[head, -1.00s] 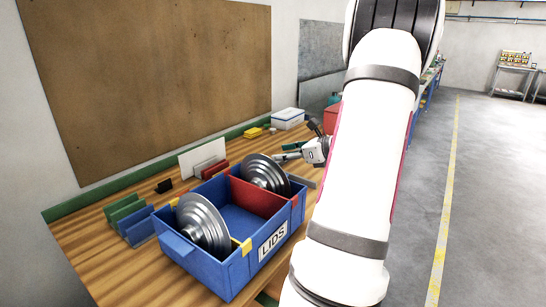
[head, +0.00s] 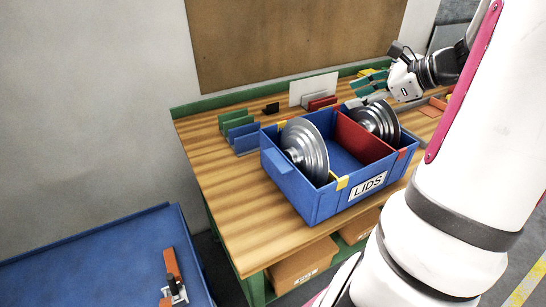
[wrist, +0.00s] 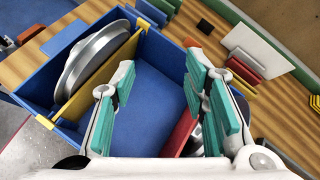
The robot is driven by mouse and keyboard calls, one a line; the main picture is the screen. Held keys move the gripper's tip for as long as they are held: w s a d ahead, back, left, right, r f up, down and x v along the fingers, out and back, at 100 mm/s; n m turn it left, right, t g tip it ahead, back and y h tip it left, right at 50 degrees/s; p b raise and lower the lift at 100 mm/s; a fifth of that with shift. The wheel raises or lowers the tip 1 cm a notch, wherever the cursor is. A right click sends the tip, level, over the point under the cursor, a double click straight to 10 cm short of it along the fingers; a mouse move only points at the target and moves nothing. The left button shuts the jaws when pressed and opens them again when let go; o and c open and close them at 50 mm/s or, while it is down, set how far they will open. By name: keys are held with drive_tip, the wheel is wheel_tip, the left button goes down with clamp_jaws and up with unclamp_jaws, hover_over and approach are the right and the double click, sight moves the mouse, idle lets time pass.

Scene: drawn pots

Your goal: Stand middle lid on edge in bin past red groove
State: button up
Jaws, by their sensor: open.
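The blue bin marked LIDS (head: 296,190) stands on the wooden bench and shows below my gripper in the wrist view (wrist: 150,125). A silver stepped lid (head: 308,150) stands on edge, slightly tilted, at its left end; in the wrist view this lid (wrist: 92,62) is beyond the yellow divider (wrist: 95,88). Another silver lid (head: 378,122) stands on edge, leaning, on the right side of the red divider (head: 360,138). My gripper (head: 368,87) is open and empty, behind and above the right lid. In the wrist view my fingers (wrist: 160,62) partly hide the red divider (wrist: 180,132).
The bin's middle compartment (head: 338,160) is empty. Green and blue racks (head: 238,130) stand left of the bin, with red racks (head: 320,102) and a white panel (head: 314,88) behind. A blue-topped surface (head: 95,260) holding an orange tool (head: 173,275) is at lower left.

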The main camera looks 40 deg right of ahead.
drive_tip(key=a+r+n+g+y, duration=0.15)
drive_tip(key=a+n+g, duration=0.35)
drive_tip(key=a+n, duration=1)
drive_tip(key=s+a+n+h, duration=0.2)
drive_tip(key=s+a+n, duration=0.3)
drive_tip(key=a+n, duration=0.2)
drive_tip(key=s+a+r+n+h, duration=0.1)
drive_tip(key=s+a+n, duration=0.4)
drive_tip(key=a, duration=0.5)
drive_tip(key=shift+s+a+r+n+h, duration=0.35)
drive_tip(key=shift+n+h, duration=0.4)
drive_tip(key=shift+n, duration=0.25)
drive_tip(key=shift+w, duration=0.1)
